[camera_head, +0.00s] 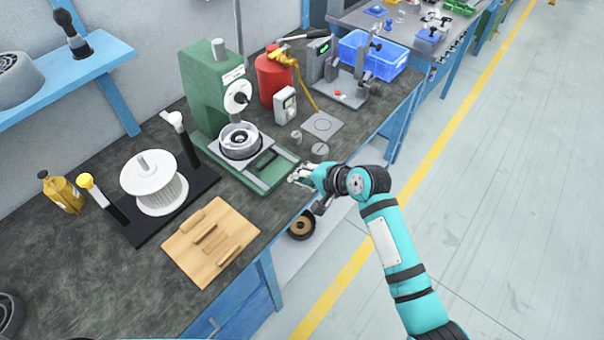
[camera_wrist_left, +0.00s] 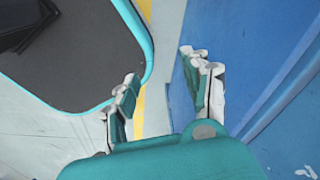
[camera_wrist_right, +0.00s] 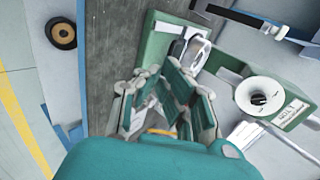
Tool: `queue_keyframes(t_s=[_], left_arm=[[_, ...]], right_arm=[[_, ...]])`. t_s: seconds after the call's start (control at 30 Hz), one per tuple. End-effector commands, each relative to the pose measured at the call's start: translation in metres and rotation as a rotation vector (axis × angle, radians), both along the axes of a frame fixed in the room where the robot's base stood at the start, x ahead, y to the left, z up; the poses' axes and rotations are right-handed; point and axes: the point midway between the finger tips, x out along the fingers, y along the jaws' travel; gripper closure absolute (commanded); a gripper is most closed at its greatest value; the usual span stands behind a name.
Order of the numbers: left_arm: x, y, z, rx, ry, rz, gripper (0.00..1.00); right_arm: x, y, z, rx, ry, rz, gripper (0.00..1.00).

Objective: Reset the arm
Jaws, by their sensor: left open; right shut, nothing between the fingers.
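My right arm reaches in from the lower right of the head view. Its gripper (camera_head: 302,174) is over the bench's front edge, beside the front right corner of the green press (camera_head: 215,95). In the right wrist view the gripper's fingers (camera_wrist_right: 165,95) are shut with nothing seen between them, and the press's green base lies beyond. My left gripper (camera_wrist_left: 160,85) shows only in the left wrist view. Its fingers are wide apart and empty, with floor and a blue panel beyond them.
The bench (camera_head: 95,295) holds a wooden board (camera_head: 185,262) with several pieces, a white spool (camera_head: 152,190), a red canister (camera_head: 270,80) and a blue bin (camera_head: 372,55). A round wheel (camera_head: 301,226) is below the bench edge. The floor (camera_head: 500,200) at right is clear.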

Motion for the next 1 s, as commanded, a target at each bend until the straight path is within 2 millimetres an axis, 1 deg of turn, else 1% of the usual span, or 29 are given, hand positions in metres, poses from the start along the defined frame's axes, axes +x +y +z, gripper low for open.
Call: queue_keyframes(t_s=[0.2, 0.27, 0.37, 0.47, 0.5, 0.53, 0.6, 0.7, 0.8, 1.0], left_arm=[[-0.005, -0.016, -0.001, -0.019, 0.006, 0.003, 0.52], [-0.005, -0.018, -0.001, -0.021, 0.007, 0.002, 0.52], [-0.005, -0.018, -0.001, -0.022, 0.007, 0.000, 0.52], [-0.005, -0.018, -0.001, -0.021, 0.007, 0.000, 0.52], [-0.006, -0.017, -0.001, -0.021, 0.007, -0.001, 0.52], [-0.006, -0.017, -0.001, -0.020, 0.006, -0.001, 0.52], [-0.005, -0.015, -0.001, -0.018, 0.007, -0.002, 0.52], [-0.006, -0.013, -0.001, -0.016, 0.007, -0.002, 0.52], [-0.006, -0.012, -0.001, -0.014, 0.008, -0.001, 0.52], [-0.007, -0.012, -0.001, -0.013, 0.009, -0.001, 0.52]], right_arm=[[-0.002, -0.003, 0.003, 0.001, 0.001, 0.000, 1.00], [-0.004, -0.004, 0.002, -0.006, -0.001, 0.002, 1.00], [-0.019, -0.016, -0.007, -0.058, -0.019, 0.026, 1.00], [-0.055, -0.046, -0.025, -0.186, -0.059, 0.086, 1.00], [-0.075, -0.062, -0.032, -0.258, -0.077, 0.121, 1.00], [-0.090, -0.076, -0.037, -0.317, -0.090, 0.150, 1.00], [-0.124, -0.106, -0.044, -0.443, -0.111, 0.216, 1.00], [-0.160, -0.138, -0.047, -0.582, -0.123, 0.295, 1.00], [-0.189, -0.163, -0.045, -0.685, -0.123, 0.360, 1.00], [-0.235, -0.203, -0.038, -0.843, -0.106, 0.470, 1.00]])
